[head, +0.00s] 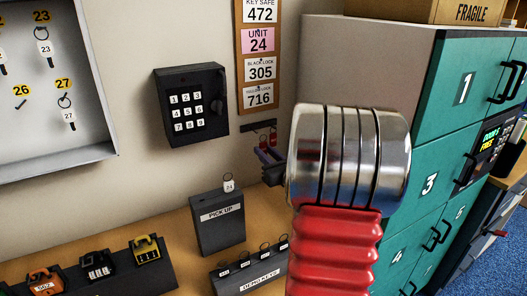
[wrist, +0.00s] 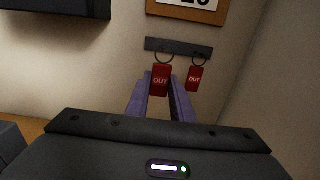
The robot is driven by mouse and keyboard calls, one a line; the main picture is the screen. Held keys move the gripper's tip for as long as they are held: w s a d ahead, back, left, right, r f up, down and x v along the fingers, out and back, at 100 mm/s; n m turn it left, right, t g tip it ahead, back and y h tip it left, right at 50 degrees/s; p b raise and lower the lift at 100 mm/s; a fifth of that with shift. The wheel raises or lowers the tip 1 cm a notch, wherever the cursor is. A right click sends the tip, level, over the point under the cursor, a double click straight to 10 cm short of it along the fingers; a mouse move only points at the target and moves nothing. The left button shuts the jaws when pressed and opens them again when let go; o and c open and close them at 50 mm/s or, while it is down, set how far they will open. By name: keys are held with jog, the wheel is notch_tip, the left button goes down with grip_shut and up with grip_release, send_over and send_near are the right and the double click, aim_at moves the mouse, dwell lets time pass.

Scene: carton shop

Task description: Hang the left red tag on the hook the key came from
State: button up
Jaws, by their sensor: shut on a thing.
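Two red tags marked OUT hang by dark rings at a short dark rail (wrist: 180,47). In the wrist view the left red tag (wrist: 160,79) is between the fingers of my gripper (wrist: 160,92), which is shut on it. Its ring still appears at the rail. The right red tag (wrist: 195,77) hangs just to the right, outside the fingers. The head view shows my gripper (head: 268,155) small beside my arm. The key cabinet (head: 60,165) is cut off at the left; its hook 26 (head: 21,104) is bare, and hooks 23 and 27 hold keys.
A dark keypad box (head: 191,104) is on the wall between cabinet and rail. A PICK UP box (head: 218,222) with key 24 (head: 229,185) stands on the counter. Padlocks stand at the front left. Green lockers (head: 452,130) are at the right.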

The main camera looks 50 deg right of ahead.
jog(key=shift+v, duration=1.8)
